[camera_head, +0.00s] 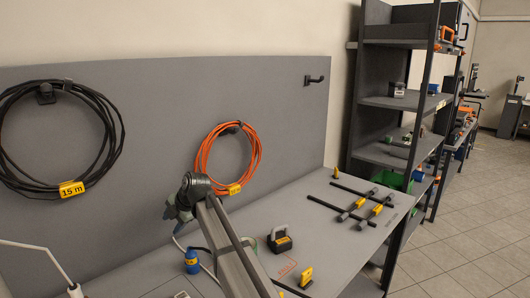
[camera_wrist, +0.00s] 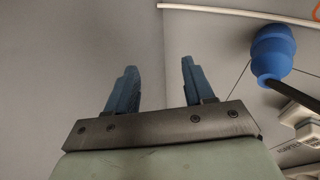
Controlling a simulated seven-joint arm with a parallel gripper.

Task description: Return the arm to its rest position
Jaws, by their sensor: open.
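My gripper (camera_wrist: 158,88) shows in the wrist view with its two blue fingers apart and nothing between them. Behind the fingers is a plain grey surface. In the head view my arm reaches up from the bottom edge over the grey workbench (camera_head: 330,235). Its far end, near the left part of the bench, bends away, and the fingers cannot be made out there. A blue connector (camera_head: 192,262) stands on the bench just below the arm's end. In the wrist view a blue rounded piece (camera_wrist: 272,52) with a dark cable lies to the right of the fingers, apart from them.
An orange cable coil (camera_head: 228,160) and a black coil (camera_head: 105,150) tagged 15 m hang on the grey back panel beside an empty hook (camera_head: 314,80). A dark device (camera_head: 280,242) and several black-handled tools (camera_head: 362,205) lie on the bench. Shelving (camera_head: 395,102) stands at right.

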